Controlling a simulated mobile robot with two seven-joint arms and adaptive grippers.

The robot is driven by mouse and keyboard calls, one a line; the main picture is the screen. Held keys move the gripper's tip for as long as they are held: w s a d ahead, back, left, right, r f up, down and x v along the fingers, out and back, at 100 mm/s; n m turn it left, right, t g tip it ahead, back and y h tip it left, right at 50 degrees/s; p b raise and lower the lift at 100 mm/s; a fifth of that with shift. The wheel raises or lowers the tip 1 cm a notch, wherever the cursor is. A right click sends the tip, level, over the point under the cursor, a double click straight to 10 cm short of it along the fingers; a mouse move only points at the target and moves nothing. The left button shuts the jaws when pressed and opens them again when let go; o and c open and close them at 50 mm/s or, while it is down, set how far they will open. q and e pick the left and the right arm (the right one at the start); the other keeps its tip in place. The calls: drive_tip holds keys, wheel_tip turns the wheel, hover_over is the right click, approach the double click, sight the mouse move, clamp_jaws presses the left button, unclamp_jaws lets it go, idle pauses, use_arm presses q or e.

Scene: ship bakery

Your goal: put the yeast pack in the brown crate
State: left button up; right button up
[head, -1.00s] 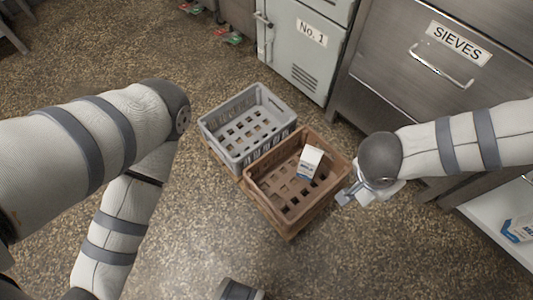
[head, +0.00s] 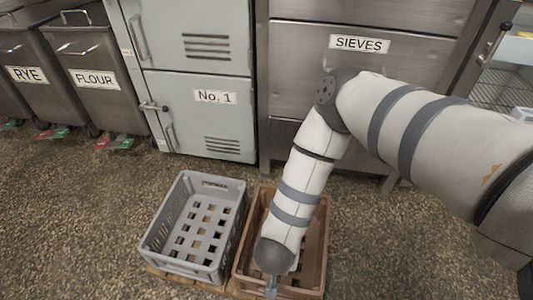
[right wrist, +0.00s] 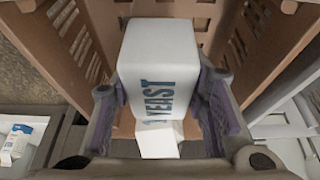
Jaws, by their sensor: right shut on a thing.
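My right gripper (head: 271,287) is at the crate's near side, at the bottom of the picture. In the right wrist view, my right gripper (right wrist: 160,105) is shut on a white yeast pack (right wrist: 160,55) with blue lettering, with brown crate walls (right wrist: 205,15) behind it. Another white block (right wrist: 157,142) shows just below the pack; its contact with the pack is unclear. My left gripper is out of view.
A grey crate (head: 160,225) stands just left of the brown crate and looks empty. Behind are a locker (head: 205,75), a steel drawer unit (head: 300,55) and wheeled bins (head: 95,85). A blue-and-white pack (right wrist: 18,143) lies at the wrist view's left edge.

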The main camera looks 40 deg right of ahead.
wheel_tip(320, 180, down, 9)
drive_tip(key=b, duration=0.4)
drive_tip(key=shift+s+d, duration=0.15)
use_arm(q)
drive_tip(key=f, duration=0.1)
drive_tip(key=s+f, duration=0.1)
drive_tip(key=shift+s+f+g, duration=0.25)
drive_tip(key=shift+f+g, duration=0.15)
use_arm(e)
drive_tip(key=shift+r, duration=0.1)
drive_tip(key=shift+f, duration=0.2)
drive_tip(key=o, duration=1.3)
use_arm(q)
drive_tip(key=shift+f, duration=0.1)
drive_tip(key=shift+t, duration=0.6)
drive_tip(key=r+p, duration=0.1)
drive_tip(key=p, duration=0.1)
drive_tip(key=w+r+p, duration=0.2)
drive_tip(key=p, duration=0.1)
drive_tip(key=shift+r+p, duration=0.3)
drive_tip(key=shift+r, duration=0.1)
use_arm(e)
drive_tip(key=v, duration=1.2)
drive_tip(key=shift+r, duration=0.2)
drive_tip(key=shift+r, duration=0.1)
